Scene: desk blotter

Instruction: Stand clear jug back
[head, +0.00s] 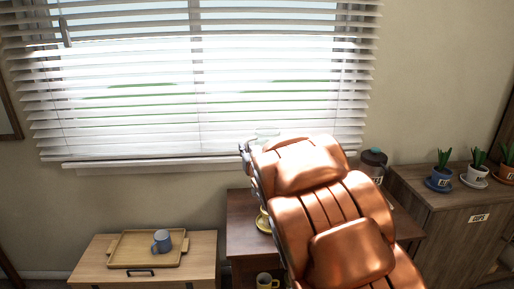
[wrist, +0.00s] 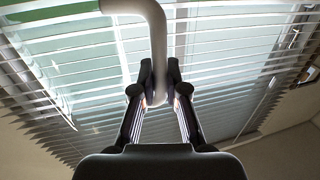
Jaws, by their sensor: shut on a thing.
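The clear jug (head: 266,133) shows faintly against the blinds in the head view, up beyond the top of my arm. In the wrist view a pale curved handle (wrist: 152,30) comes down from the top edge. My gripper (wrist: 160,92) is shut on this handle, with one finger on each side. The jug is held up in front of the window, well above the brown desk (head: 240,205). My arm hides much of the desk and the lower part of the jug in the head view.
A yellow cup on a saucer (head: 263,222) stands on the desk, partly hidden by my arm. A yellow mug (head: 265,282) is lower down. A dark-lidded jug (head: 373,160) stands right. A tray (head: 122,250) holds a blue mug (head: 162,241). Potted plants (head: 440,177) line the right cabinet.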

